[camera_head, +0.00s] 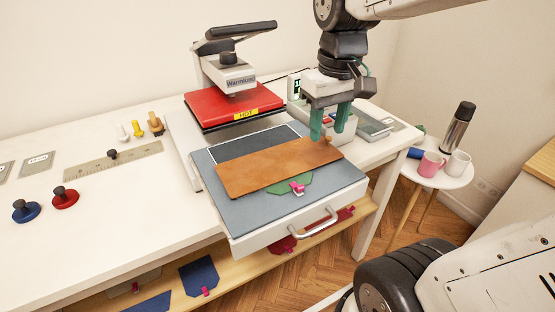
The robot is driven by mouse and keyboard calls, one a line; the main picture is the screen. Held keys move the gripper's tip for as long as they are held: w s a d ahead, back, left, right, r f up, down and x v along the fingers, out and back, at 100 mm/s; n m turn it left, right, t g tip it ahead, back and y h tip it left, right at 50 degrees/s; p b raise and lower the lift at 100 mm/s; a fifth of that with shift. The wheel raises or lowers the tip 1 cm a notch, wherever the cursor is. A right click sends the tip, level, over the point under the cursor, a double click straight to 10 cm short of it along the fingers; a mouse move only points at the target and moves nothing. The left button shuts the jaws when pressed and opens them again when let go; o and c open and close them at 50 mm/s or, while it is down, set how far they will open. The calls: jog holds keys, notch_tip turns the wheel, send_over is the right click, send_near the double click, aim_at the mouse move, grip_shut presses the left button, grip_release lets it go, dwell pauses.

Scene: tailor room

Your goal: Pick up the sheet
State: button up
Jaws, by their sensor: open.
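The sheet (265,168), a flat brown rectangle, lies on the grey lower plate (320,195) of a heat press. It partly covers a dark, white-edged piece and a green piece (290,185) with a pink clip. A small tan knob (326,141) stands near the sheet's right end. My gripper (328,132) points down above that end, with its green fingers apart and nothing seen held between them. The fingertips are close to the knob; I cannot tell whether they touch it or the sheet.
The red upper plate (234,105), marked HOT, is raised behind the sheet. A silver handle (313,226) sticks out in front. Blue and red knobbed weights (65,197) and a ruler (115,163) lie on the left. A round side table with mugs (431,165) stands at right.

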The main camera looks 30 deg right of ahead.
send_over(329, 137)
notch_tip(329, 137, down, 3)
jog(key=shift+s+a+r+g, duration=0.1)
jog(key=shift+a+g, duration=0.05)
jog(key=shift+g, duration=0.15)
notch_tip(329, 137, down, 7)
jog(key=shift+f, duration=0.5)
grip_shut()
